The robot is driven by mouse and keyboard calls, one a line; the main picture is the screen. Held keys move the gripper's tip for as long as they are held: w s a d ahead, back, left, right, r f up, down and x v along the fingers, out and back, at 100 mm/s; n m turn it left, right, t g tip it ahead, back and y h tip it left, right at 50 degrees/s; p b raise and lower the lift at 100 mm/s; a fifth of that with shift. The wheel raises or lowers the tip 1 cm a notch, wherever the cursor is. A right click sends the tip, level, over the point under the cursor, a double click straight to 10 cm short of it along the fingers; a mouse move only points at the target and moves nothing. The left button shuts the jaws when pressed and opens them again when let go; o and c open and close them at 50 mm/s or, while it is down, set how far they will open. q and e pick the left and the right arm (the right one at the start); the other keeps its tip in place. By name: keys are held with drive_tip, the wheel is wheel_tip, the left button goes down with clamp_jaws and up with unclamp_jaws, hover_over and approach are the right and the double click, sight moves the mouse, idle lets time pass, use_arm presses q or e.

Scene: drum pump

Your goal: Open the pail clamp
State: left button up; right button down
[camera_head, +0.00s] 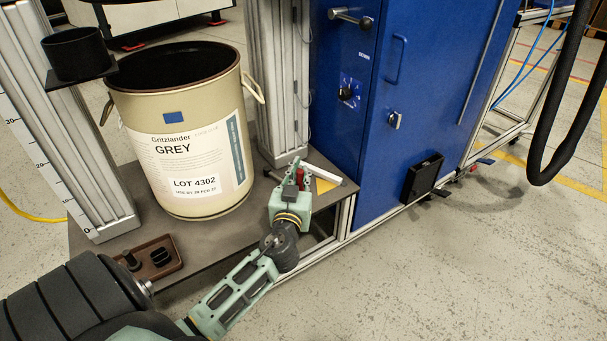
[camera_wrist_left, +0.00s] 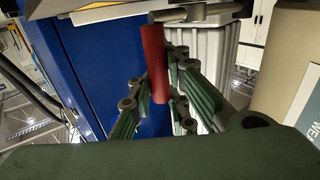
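The pail (camera_head: 180,130) is beige, labelled "GREY" and stands upright on a dark platform between two metal columns. The red clamp handle (camera_head: 303,177) is at the platform's right, by the foot of the right column. My left gripper (camera_head: 298,183) is at the handle. In the left wrist view its green fingers (camera_wrist_left: 157,98) are apart, with the handle between them. A gap shows on the handle's left; contact on the right is unclear. My right gripper is not in view.
A blue cabinet (camera_head: 385,75) stands just right of the platform (camera_head: 205,250). A small brown tray (camera_head: 150,258) lies on the platform's front left. The right column (camera_head: 277,80) rises close behind the clamp. The floor (camera_head: 480,270) at the right front is clear.

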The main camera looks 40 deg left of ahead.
use_arm(q)
drive_tip(key=o, duration=0.5)
drive_tip(key=shift+d, duration=0.15)
drive_tip(key=v, duration=1.2)
drive_tip(key=shift+f, duration=0.1)
